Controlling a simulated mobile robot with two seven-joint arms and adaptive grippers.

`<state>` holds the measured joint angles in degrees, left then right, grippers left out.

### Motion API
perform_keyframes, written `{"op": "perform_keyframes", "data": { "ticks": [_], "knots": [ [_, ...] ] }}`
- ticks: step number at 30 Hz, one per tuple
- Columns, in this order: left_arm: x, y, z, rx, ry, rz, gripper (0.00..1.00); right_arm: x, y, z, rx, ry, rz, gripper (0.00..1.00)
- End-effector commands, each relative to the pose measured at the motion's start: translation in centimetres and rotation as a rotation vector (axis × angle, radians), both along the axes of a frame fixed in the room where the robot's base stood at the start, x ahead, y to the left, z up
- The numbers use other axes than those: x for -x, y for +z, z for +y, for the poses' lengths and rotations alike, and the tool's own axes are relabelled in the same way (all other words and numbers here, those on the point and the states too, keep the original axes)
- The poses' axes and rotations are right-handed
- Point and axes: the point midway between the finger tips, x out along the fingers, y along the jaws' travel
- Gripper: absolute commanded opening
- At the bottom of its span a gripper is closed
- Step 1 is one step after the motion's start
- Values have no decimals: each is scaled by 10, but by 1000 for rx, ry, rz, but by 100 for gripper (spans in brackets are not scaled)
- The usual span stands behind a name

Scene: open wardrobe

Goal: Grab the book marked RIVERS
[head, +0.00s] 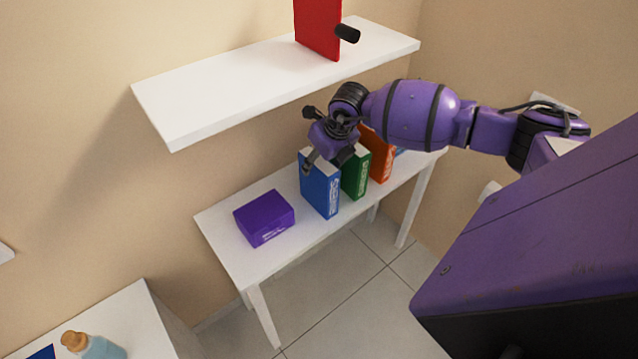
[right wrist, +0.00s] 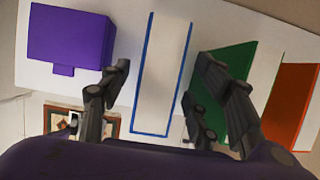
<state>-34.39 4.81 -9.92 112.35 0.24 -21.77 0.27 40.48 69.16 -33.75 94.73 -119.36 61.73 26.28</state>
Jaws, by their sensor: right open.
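A blue book (head: 320,190) stands upright on the white table, with white lettering on its spine too small to read. A green book (head: 356,174) and an orange book (head: 380,155) stand to its right; I cannot tell which is marked RIVERS. My right gripper (head: 327,161) is open at the top of the blue book. In the right wrist view its fingers (right wrist: 162,75) lie on either side of the blue book's pale page edges (right wrist: 163,65), with gaps showing. The green book (right wrist: 222,85) is close by the right finger. My left gripper is out of view.
A purple box (head: 264,217) lies left of the books on the white table (head: 225,235). A white shelf (head: 200,105) with a red object (head: 317,28) hangs above. A bottle (head: 95,345) stands on another white surface at lower left.

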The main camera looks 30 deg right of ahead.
Motion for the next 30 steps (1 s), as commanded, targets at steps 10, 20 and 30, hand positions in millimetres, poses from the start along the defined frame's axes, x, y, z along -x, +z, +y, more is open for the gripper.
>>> {"op": "perform_keyframes", "data": {
  "ticks": [10, 20, 30],
  "knots": [
    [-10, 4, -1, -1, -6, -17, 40, -5, -13, 1, -1, 0, 0, 57],
    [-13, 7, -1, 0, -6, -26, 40, -5, -15, 1, -2, 1, 1, 57],
    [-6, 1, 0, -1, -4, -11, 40, -5, -18, 1, -1, 0, 0, 57]
  ]
}}
